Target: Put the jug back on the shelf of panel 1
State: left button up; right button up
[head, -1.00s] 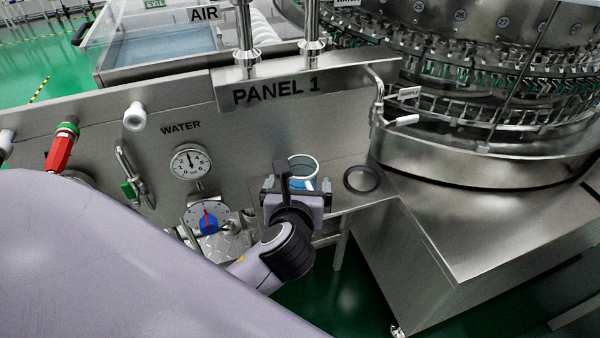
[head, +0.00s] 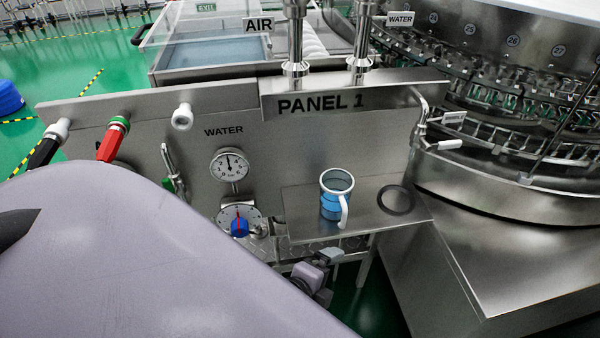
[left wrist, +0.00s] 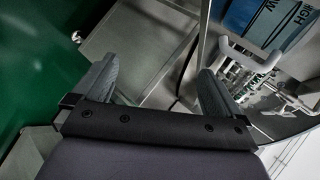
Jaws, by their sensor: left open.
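The jug (head: 328,205), clear with blue on its side, a white rim and a white handle, stands upright on the metal shelf (head: 300,204) of panel 1 (head: 320,103). Its handle faces the front edge. My left gripper (head: 320,264) is below and in front of the shelf edge, apart from the jug and partly hidden by my own arm. In the left wrist view its fingers (left wrist: 158,72) are spread with nothing between them. The jug's blue lettered side (left wrist: 258,18) and white handle (left wrist: 283,47) show at upper right there. My right gripper is not in view.
A dark ring (head: 396,199) lies flat on the shelf, right of the jug. The large round machine (head: 520,190) stands at the right.

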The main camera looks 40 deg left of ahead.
pick_arm(q)
jog(key=s+a+f+n+h, duration=0.1)
jog(key=s+f+n, duration=0.4)
jog(key=n, duration=0.9)
jog(key=shift+s+a+f+h, duration=0.25)
jog(key=shift+s+a+h, duration=0.15)
jog(key=shift+h, duration=0.1)
jog(key=shift+r+p, duration=1.05)
